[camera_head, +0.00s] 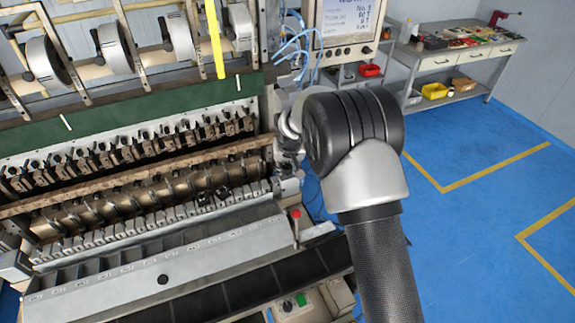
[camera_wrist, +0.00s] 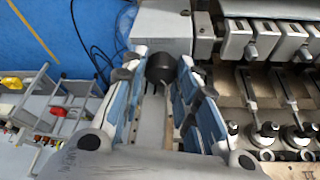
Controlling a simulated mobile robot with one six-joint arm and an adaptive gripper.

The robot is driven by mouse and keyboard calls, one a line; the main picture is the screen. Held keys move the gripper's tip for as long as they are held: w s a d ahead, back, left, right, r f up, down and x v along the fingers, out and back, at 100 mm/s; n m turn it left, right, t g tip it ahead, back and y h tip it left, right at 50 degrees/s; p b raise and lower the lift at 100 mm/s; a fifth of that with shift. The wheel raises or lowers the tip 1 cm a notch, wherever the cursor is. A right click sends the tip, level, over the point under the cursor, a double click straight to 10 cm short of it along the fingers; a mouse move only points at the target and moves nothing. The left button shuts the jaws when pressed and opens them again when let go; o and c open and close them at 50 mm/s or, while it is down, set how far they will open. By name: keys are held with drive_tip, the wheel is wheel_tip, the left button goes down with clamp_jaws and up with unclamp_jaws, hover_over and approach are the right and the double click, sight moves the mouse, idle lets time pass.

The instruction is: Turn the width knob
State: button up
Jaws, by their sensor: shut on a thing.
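The width knob is a dark round knob (camera_wrist: 160,66) at the top middle of the wrist view, beside a grey block of the machine. My gripper (camera_wrist: 161,78) has its two blue-padded fingers on either side of the knob and is shut on it. The fingertips hide the knob's sides, so any marking or its turn angle cannot be read. In the head view my dark wrist joint and arm cover the machine's right end, and the knob and fingers cannot be made out there.
The coil winder (camera_head: 120,255) fills the left, with rows of metal parts. A display panel (camera_head: 350,22) is above. A workbench (camera_head: 455,55) with bins stands at the back right. Blue floor (camera_head: 480,220) at right is open.

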drive_tip(key=o, duration=1)
drive_tip(key=v, duration=1.2)
